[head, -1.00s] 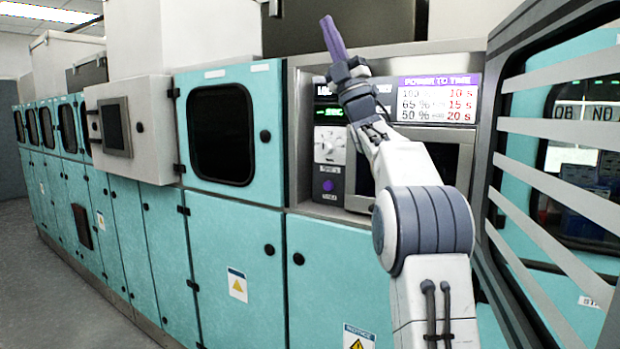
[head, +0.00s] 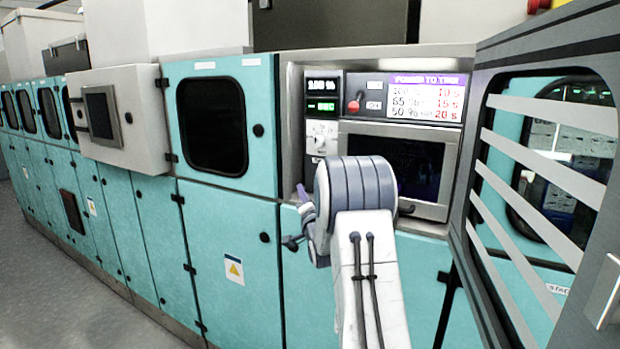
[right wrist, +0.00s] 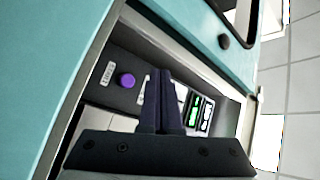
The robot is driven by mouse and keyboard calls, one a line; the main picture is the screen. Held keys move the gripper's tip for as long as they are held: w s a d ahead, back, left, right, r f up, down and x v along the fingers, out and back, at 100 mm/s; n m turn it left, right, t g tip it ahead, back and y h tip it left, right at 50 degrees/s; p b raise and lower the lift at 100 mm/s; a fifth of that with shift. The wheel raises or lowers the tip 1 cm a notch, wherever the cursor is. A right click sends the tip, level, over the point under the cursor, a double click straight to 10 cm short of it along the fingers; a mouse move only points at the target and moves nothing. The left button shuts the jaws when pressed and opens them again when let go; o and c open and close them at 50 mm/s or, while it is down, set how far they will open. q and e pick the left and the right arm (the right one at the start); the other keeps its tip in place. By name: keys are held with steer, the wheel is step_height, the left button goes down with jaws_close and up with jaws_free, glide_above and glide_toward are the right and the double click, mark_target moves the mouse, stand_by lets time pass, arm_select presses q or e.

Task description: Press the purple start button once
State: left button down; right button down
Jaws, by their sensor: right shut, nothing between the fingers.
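The purple button (right wrist: 126,80) is a round knob on the dark control panel, beside a small label, in the right wrist view. In the head view my arm hides the button. My right gripper (right wrist: 160,74) is shut and empty, its dark purple fingers in front of the panel. Its tips appear beside the button in the picture, and I cannot tell how far they are from the panel. In the head view a purple finger (head: 304,192) shows left of my forearm, low by the panel. My left gripper is not in view.
The panel has a power display (head: 321,86), a time display (head: 321,107), a dial (head: 321,133) and a red-tipped switch (head: 355,103). A dark-windowed compartment (head: 400,165) lies to their right. A striped door (head: 470,240) stands open at the right.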

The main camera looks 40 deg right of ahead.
steer(key=shift+w, duration=0.1)
steer(key=w+d, duration=0.1)
steer(key=d, duration=0.1)
steer(key=d+p, duration=0.1)
steer(key=d, duration=0.1)
steer(key=w+d+p, duration=0.1)
steer(key=d, duration=0.1)
steer(key=shift+w+d, duration=0.25)
steer(key=shift+w, duration=0.05)
steer(key=shift+w+d, duration=0.35)
steer(key=shift+d, duration=0.45)
stand_by(1.4)
steer(key=shift+w+d, duration=0.3)
steer(key=shift+d, duration=0.1)
steer(key=shift+w+d, duration=0.25)
steer(key=shift+d, duration=0.3)
stand_by(0.8)
steer(key=shift+a, duration=0.1)
steer(key=shift+s+a+b, duration=0.45)
steer(key=shift+a+b, duration=0.15)
steer(key=shift+a, duration=0.25)
